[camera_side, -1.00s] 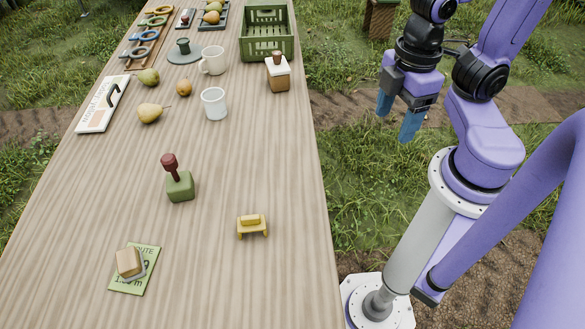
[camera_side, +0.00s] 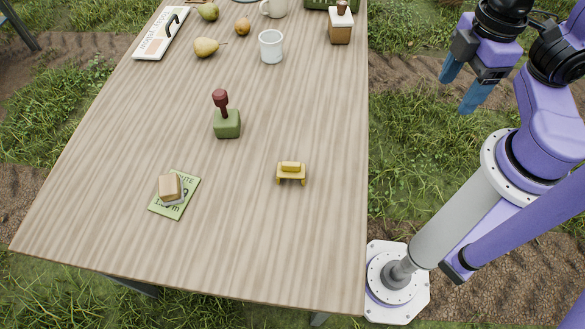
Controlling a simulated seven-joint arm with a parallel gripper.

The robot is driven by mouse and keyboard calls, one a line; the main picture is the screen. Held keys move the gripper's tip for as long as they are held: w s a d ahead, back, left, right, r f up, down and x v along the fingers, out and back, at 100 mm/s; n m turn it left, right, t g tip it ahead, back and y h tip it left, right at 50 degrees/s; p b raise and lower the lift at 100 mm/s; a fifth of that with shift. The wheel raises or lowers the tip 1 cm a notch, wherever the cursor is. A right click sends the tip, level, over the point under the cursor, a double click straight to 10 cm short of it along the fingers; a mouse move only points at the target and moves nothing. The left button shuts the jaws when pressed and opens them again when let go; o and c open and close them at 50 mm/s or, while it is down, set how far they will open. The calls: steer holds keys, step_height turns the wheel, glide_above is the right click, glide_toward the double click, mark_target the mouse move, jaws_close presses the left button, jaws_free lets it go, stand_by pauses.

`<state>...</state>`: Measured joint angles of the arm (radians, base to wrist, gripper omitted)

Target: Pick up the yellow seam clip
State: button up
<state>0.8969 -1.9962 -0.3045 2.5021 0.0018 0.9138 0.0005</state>
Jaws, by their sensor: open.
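The yellow seam clip (camera_side: 291,170) is a small piece with a raised bar on top and short legs. It stands on the wooden table (camera_side: 310,240), right of the middle and near the right edge. My gripper (camera_side: 458,91) has blue fingers set apart, open and empty. It hangs beyond the table's right edge, up and to the right of the clip, well away from it.
A green block with a dark red knob (camera_side: 226,121) stands left of the clip. A tan block (camera_side: 169,187) lies on a green card (camera_side: 185,201). Table around the clip is clear.

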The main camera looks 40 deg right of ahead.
stand_by(0.4)
steer(key=o, duration=0.6)
steer(key=m, duration=2.1)
glide_above(291, 163)
step_height(291, 163, down, 8)
steer(key=f, duration=1.2)
steer(key=shift+w+d, duration=0.2)
steer(key=shift+d, duration=0.1)
steer(key=shift+s+a+f, duration=0.15)
steer(key=shift+f, duration=1.2)
steer(key=shift+s+a+f, duration=0.1)
steer(key=shift+a+f, duration=0.05)
steer(key=shift+f, duration=1.15)
